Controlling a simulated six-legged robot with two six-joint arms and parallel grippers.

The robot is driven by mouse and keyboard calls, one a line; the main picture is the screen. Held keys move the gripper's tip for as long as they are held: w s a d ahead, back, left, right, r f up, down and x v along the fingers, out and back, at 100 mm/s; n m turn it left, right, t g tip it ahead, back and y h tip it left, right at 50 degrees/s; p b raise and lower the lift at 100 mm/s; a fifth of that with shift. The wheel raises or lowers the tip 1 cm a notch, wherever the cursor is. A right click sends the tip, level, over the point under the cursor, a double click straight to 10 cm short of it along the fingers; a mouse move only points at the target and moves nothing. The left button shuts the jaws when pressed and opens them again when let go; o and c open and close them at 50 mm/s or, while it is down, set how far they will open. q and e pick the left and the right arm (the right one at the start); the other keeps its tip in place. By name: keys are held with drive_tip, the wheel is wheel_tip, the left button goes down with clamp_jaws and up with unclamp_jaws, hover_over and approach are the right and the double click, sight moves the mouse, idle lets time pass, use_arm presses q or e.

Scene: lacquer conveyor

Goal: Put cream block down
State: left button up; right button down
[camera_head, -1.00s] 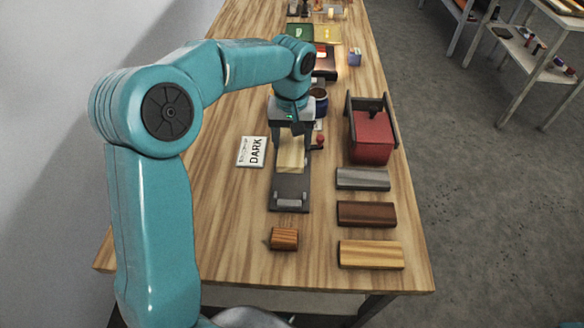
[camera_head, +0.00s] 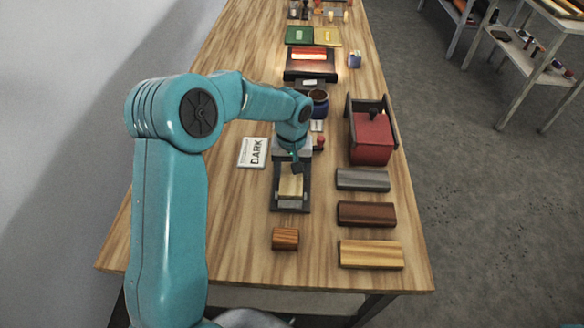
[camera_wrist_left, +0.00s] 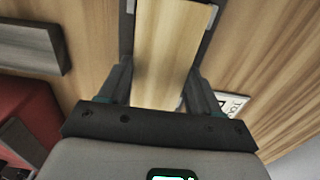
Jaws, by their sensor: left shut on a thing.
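The cream block (camera_head: 290,187) is a pale wooden bar over the dark grey narrow tray (camera_head: 276,202), near its front end. My left gripper (camera_head: 291,167) is shut on the block at its far end and points down. In the left wrist view the block (camera_wrist_left: 168,50) runs up from between the two fingers of my left gripper (camera_wrist_left: 158,92). Whether the block rests on the tray or hangs just above it, I cannot tell. My right gripper is in neither view.
A small striped wooden block (camera_head: 285,239) lies in front. Grey (camera_head: 362,179), brown (camera_head: 366,214) and tan (camera_head: 370,254) bars lie at right, below a red-lidded box (camera_head: 371,138). The table's left side is clear.

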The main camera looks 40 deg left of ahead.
use_arm(q)
drive_tip(key=o, duration=1.1)
drive_tip(key=shift+w+f, duration=0.15)
drive_tip(key=shift+f, duration=0.05)
drive_tip(key=shift+o, duration=0.2)
drive_tip(key=shift+r, duration=0.15)
drive_tip(key=shift+r+p, duration=0.3)
drive_tip(key=shift+p, duration=0.05)
wheel_tip(320, 180, up, 12)
drive_tip(key=shift+f, duration=0.2)
drive_tip(key=shift+s+f, duration=0.1)
drive_tip(key=shift+s, duration=0.1)
